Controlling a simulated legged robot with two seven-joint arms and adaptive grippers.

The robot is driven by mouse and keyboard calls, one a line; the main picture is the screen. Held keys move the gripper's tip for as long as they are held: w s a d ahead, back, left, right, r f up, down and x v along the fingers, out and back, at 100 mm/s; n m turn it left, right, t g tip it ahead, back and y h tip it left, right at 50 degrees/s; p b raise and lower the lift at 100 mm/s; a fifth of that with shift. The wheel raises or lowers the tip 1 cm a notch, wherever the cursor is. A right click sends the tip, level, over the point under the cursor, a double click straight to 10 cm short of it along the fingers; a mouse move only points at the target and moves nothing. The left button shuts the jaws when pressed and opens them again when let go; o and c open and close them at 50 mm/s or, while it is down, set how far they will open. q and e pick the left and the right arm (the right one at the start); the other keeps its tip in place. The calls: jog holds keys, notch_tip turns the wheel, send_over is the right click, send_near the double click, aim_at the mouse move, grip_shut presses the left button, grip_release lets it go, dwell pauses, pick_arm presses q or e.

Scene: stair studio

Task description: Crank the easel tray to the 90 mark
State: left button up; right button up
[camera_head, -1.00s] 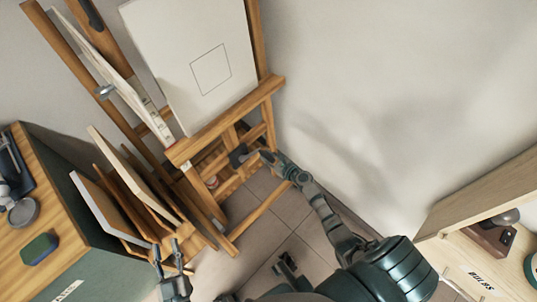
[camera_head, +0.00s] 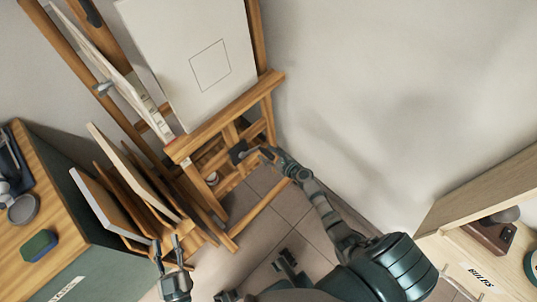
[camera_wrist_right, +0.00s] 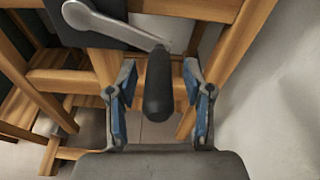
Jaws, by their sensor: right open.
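The wooden easel's tray (camera_head: 225,117) runs across below a white canvas (camera_head: 190,65) with a square outline. The crank has a dark housing (camera_head: 238,152) below the tray. In the right wrist view its grey metal arm (camera_wrist_right: 115,27) ends in a black handle (camera_wrist_right: 158,85). My right gripper (camera_wrist_right: 160,75) is open, with one blue-padded finger on each side of the handle and visible gaps. It also shows at the crank in the head view (camera_head: 265,153). My left gripper (camera_head: 167,241) is open and empty, low at the left. I cannot read any 90 mark.
A cabinet with a wooden top (camera_head: 30,200) stands at the left, holding a green block (camera_head: 39,245). Several boards (camera_head: 110,210) lean between it and the easel. A plain wall is at the right, with a wooden shelf unit (camera_head: 470,260) at the lower right.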

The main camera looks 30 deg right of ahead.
pick_arm(q)
jog(key=shift+s, duration=0.1)
pick_arm(e)
jog(key=v, duration=1.2)
jog(key=shift+f, duration=0.1)
